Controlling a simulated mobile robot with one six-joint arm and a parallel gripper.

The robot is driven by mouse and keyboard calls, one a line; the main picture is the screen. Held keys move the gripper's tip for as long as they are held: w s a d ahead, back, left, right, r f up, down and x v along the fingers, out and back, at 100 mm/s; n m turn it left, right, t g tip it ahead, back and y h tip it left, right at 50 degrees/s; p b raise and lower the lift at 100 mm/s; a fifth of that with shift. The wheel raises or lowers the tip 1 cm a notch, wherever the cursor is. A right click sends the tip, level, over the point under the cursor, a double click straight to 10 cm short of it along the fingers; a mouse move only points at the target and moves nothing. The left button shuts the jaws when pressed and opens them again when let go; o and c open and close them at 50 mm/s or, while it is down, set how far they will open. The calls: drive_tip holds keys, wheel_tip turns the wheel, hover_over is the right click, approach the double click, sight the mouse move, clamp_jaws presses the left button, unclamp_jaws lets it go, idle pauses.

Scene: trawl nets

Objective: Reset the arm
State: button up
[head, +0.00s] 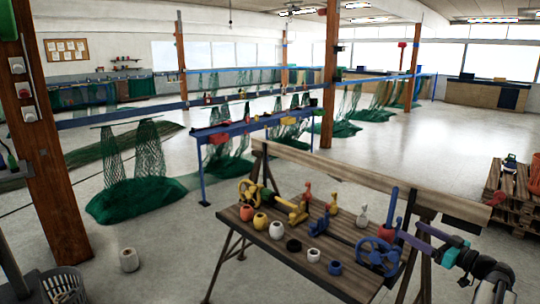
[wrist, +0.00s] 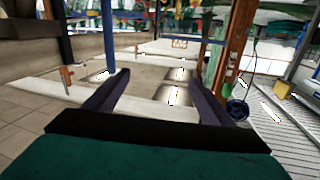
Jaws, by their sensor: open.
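My gripper (head: 409,231) is at the right of the head view, beside the right end of a wooden workbench (head: 345,279). Its two purple fingers are spread apart and point left, near the bench's blue handwheel (head: 377,256). I cannot tell the exact gap between the fingers and the wheel. The gripper also shows in the wrist view (wrist: 164,79), with both dark fingers apart and nothing between them. Its teal body fills the bottom of that view.
Pallets (head: 519,190) stand at the far right. Green nets (head: 135,190) hang behind on the left. Open floor (head: 390,150) lies beyond the bench.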

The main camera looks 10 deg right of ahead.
drive_tip(key=w+a+f+y, duration=0.1)
drive_tip(key=w+a+f, duration=0.45)
drive_tip(key=a, duration=0.45)
drive_tip(key=w+a+f+m+y+b, duration=0.1)
drive_tip(key=w+a+f, duration=0.45)
drive_tip(key=a, duration=0.35)
drive_tip(key=w+a+f+y, duration=0.1)
drive_tip(key=w+a+f, duration=0.4)
drive_tip(key=a, duration=0.5)
drive_tip(key=a+f+m+g+h+b, duration=0.1)
drive_tip(key=a+f+m+h, duration=0.2)
drive_tip(key=a+f, duration=0.45)
drive_tip(key=a+f+m+h, duration=0.2)
drive_tip(key=a+f, duration=0.2)
drive_tip(key=f, duration=0.6)
drive_tip(key=s+a+f+m+g+h, duration=0.1)
drive_tip(key=s+a+f+g+h, duration=0.3)
drive_tip(key=s+f, duration=0.7)
drive_tip(key=s+f+g+h, duration=0.1)
drive_tip(key=s+f+g, duration=0.6)
drive_tip(key=f, duration=0.7)
drive_tip(key=s+a+n+g, duration=0.1)
drive_tip(key=s+g, duration=0.4)
drive_tip(key=s, duration=0.9)
drive_tip(key=s+a+n+g+y, duration=0.1)
drive_tip(key=s+g, duration=0.4)
drive_tip(key=s, duration=0.9)
drive_tip(key=shift+a+n+g+b, duration=0.35)
drive_tip(key=shift+a+n, duration=0.45)
drive_tip(key=shift+n, duration=0.4)
